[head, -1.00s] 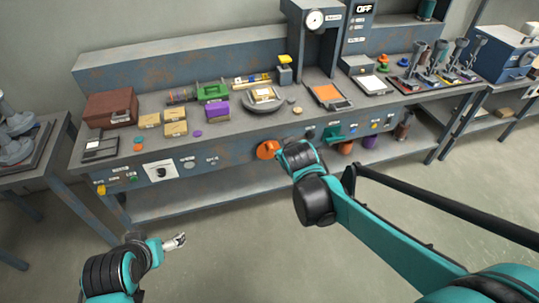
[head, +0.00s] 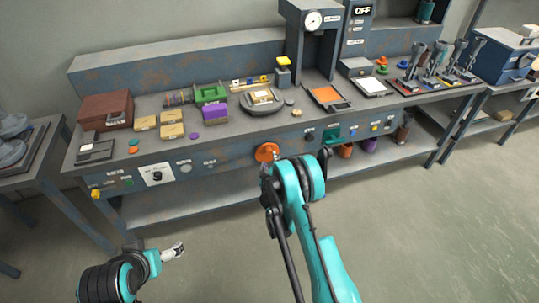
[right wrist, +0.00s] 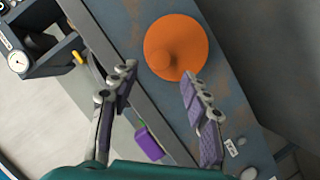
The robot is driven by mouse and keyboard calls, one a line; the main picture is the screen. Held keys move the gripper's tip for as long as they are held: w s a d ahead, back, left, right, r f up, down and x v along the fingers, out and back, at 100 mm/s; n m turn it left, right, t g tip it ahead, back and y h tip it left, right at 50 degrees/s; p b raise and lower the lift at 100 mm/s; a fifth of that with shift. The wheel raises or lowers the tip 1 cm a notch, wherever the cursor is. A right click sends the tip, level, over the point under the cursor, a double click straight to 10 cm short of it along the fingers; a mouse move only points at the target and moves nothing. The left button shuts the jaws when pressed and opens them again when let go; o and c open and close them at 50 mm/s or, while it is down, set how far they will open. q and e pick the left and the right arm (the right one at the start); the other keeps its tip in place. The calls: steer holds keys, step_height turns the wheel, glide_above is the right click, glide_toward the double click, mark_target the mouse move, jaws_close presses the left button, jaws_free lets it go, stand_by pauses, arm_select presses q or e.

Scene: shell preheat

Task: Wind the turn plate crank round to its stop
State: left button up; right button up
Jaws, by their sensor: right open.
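The orange crank (head: 267,151) is a round disc on the bench's front face, below the grey turn plate (head: 247,107). In the right wrist view the crank (right wrist: 176,40) is large, with a stubby knob standing out near its lower edge. My right gripper (right wrist: 158,80) is open and empty. Its fingers lie to either side of the knob's lower end in that picture; I cannot tell whether they touch the crank. In the head view my right arm mostly hides this gripper. My left gripper (head: 174,250) hangs low, in front of the bench and away from it; its jaws are too small to judge.
The turn plate carries a small yellowish block (head: 262,97). A green item (head: 210,93) and a purple box (head: 215,113) stand to its left. An orange-topped tray (head: 327,96) is to its right. A dial stand (head: 314,50) rises behind. The floor in front is clear.

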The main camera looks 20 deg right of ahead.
mark_target(270, 154)
steer(key=b+x, duration=0.2)
steer(key=x, duration=0.5)
steer(key=shift+w+d+f, duration=0.15)
steer(key=shift+w, duration=0.15)
jaws_close()
